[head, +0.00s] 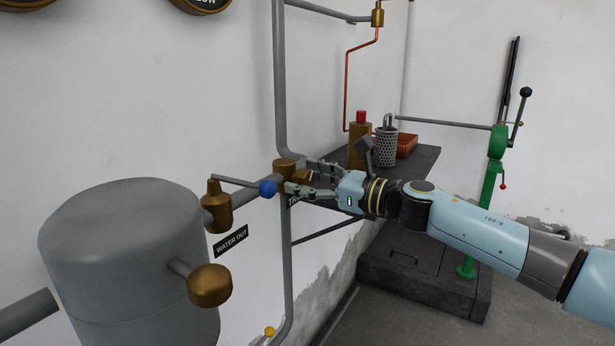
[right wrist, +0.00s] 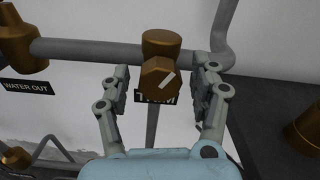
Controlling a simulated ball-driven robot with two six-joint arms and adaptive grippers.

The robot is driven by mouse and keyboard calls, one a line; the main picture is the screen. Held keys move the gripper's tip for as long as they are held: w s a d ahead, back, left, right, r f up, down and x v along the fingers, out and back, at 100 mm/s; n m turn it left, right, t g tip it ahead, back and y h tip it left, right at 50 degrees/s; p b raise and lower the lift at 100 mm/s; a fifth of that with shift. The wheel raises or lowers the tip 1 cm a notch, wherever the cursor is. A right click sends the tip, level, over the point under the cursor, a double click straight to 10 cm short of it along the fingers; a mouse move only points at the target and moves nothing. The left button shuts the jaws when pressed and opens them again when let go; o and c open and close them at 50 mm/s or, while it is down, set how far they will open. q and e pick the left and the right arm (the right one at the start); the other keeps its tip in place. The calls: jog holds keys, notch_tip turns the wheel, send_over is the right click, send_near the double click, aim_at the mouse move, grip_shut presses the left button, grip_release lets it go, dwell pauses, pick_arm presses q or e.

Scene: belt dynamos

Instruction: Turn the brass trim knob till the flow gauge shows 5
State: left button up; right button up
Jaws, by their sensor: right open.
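The brass trim knob (right wrist: 160,78) sits on a brass fitting on the grey pipe in the right wrist view, with a pale slanted mark on its face. It also shows, partly covered, in the head view (head: 302,176). My right gripper (right wrist: 161,84) is open, with one finger on each side of the knob; gaps show between fingers and knob. In the head view my right gripper (head: 304,178) reaches the knob from the right. The flow gauge (head: 201,5) is cut off at the top edge, and its needle is out of view. My left gripper is not in view.
A lever with a blue ball (head: 268,188) stands close to my right gripper, above the WATER OUT sign (head: 231,241). A grey tank (head: 120,260) is at left. A dark shelf (head: 415,160) with a perforated can and brass bottle lies behind. A green stand (head: 487,205) is at right.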

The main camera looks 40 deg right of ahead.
jog(key=shift+c, duration=0.7)
jog(key=c, duration=1)
jog(key=shift+c, duration=0.3)
